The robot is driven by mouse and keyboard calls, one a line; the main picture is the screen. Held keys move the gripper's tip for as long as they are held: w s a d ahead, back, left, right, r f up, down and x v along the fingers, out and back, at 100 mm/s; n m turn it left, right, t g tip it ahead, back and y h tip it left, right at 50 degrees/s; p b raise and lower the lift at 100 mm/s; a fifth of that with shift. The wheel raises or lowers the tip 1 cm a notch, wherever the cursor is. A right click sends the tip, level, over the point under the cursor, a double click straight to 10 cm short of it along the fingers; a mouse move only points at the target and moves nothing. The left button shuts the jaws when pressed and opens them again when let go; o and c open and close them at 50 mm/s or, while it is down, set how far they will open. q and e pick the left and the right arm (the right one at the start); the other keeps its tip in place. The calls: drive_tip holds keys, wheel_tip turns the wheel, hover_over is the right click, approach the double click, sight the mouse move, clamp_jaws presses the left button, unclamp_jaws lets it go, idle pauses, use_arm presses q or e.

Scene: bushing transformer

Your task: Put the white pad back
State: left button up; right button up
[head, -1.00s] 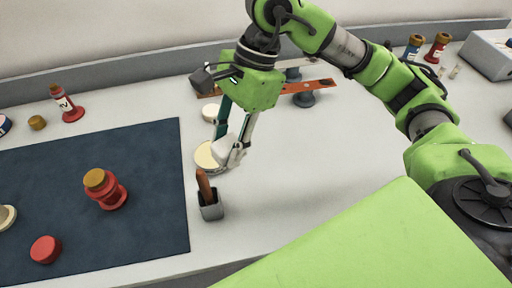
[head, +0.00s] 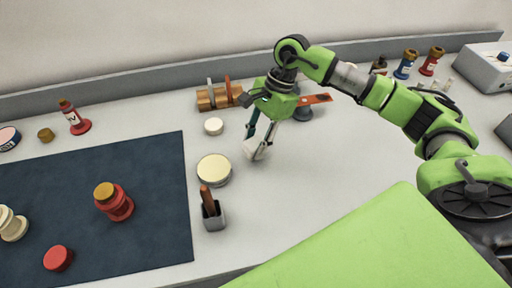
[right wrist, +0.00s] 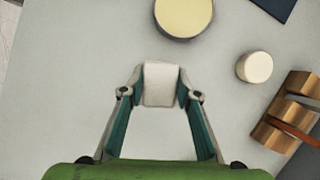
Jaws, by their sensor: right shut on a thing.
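My right gripper (head: 259,143) is shut on a whitish block, the white pad (head: 254,151), just above the bare table. In the right wrist view the pad (right wrist: 160,83) sits between the two fingertips of the gripper (right wrist: 160,92). A round tin with a cream top (head: 213,168) stands left of and nearer than the pad, apart from it. The same tin (right wrist: 183,14) shows at the top of the wrist view. Whether the pad touches the table is hard to tell. My left gripper is not in view.
A grey cup with a brown-handled tool (head: 213,216) stands in front of the tin. A small white round piece (head: 214,126) and a wooden rack (head: 218,98) are behind. A dark blue mat (head: 100,215) with red parts lies left.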

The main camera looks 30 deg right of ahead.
drive_tip(key=f, duration=0.1)
drive_tip(key=f+p, duration=0.1)
drive_tip(key=f, duration=0.1)
drive_tip(key=shift+w+d+f, duration=0.15)
drive_tip(key=shift+d+f, duration=0.05)
drive_tip(key=shift+f, duration=0.2)
drive_tip(key=shift+f, duration=0.1)
drive_tip(key=shift+f+b, duration=0.1)
drive_tip(key=shift+b, duration=0.25)
drive_tip(key=o, duration=1.1)
